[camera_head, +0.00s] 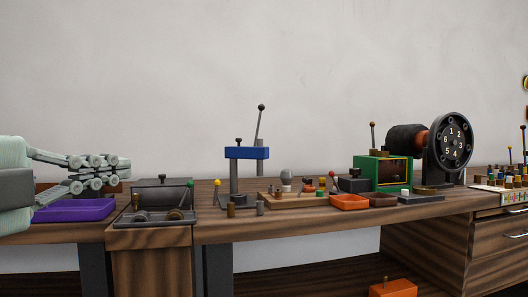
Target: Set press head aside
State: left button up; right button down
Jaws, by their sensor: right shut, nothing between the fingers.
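The small press stands on the middle bench. Its blue press head (248,153) sits across the top of a grey column (234,180). A thin lever with a black ball (261,107) rises from the head.
The purple tray (75,211) and a grey box (162,193) stand left of the press. Right of it are a wooden board with small parts, orange trays (349,202), a green frame (367,175) and a black numbered dial (452,143). An orange bin (393,288) sits below.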

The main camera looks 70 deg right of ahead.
aim_at(239, 152)
jog(key=l, duration=1.85)
jog(key=k, duration=0.05)
